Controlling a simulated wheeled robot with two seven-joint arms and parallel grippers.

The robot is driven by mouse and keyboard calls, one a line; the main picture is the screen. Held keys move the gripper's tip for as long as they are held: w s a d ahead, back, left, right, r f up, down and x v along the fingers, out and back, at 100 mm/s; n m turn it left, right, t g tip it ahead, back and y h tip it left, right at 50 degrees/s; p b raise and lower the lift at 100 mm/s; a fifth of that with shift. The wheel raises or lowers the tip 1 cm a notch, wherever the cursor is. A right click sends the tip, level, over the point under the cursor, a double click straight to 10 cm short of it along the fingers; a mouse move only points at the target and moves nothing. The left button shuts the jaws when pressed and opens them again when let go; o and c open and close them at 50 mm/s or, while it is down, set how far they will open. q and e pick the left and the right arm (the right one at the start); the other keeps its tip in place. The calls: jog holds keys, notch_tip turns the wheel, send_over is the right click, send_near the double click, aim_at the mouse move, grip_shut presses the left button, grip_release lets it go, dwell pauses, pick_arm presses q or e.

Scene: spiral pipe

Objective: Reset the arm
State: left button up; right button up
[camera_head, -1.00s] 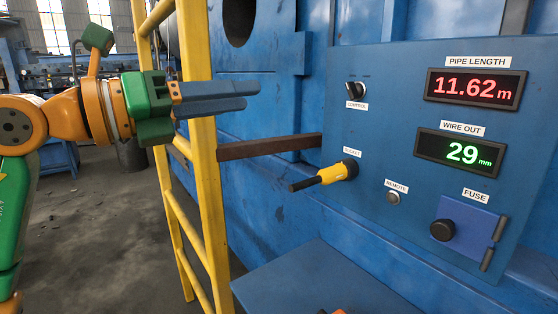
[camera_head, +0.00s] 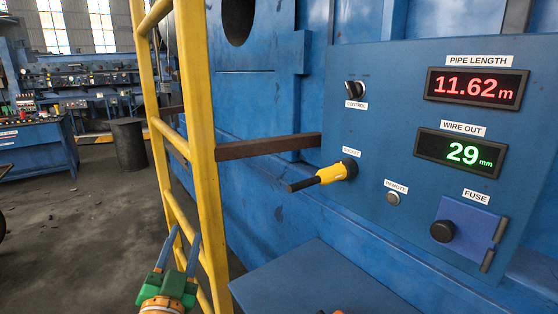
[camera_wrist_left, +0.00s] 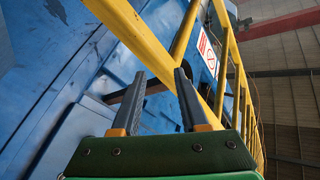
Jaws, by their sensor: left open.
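My left gripper (camera_head: 184,236) is low in the head view, left of centre, with its two blue-grey fingers pointing up and apart. It is open and empty, in front of the lower part of the yellow ladder (camera_head: 205,150). In the left wrist view the gripper (camera_wrist_left: 160,74) also shows spread fingers with nothing between them, and the yellow ladder rails (camera_wrist_left: 140,38) pass beyond the tips.
A blue control panel (camera_head: 380,235) with lit displays, a knob (camera_head: 355,91), a yellow plug (camera_head: 338,172) and a fuse cover (camera_head: 468,232) is at the right. A blue ledge (camera_head: 310,280) juts out below. Open floor (camera_head: 90,220) lies at the left.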

pick_arm(q)
jog(key=s+a+f+n+g, duration=0.15)
jog(key=s+f+g, duration=0.35)
jog(key=f, duration=0.5)
jog(key=s+f+n+g, duration=0.2)
jog(key=s+f+g, duration=0.35)
jog(key=f, duration=0.55)
jog(key=s+d+f+g+h, duration=0.1)
jog(key=s+f+g, duration=0.3)
jog(key=s, duration=0.5)
jog(key=s+d+f+g, duration=0.2)
jog(key=s+f+g, duration=0.1)
jog(key=s+f, duration=0.7)
jog(key=f, duration=1.2)
jog(key=s+a+f+g, duration=0.2)
jog(key=s+f, duration=0.8)
jog(key=s, duration=0.2)
jog(key=shift+a, duration=0.2)
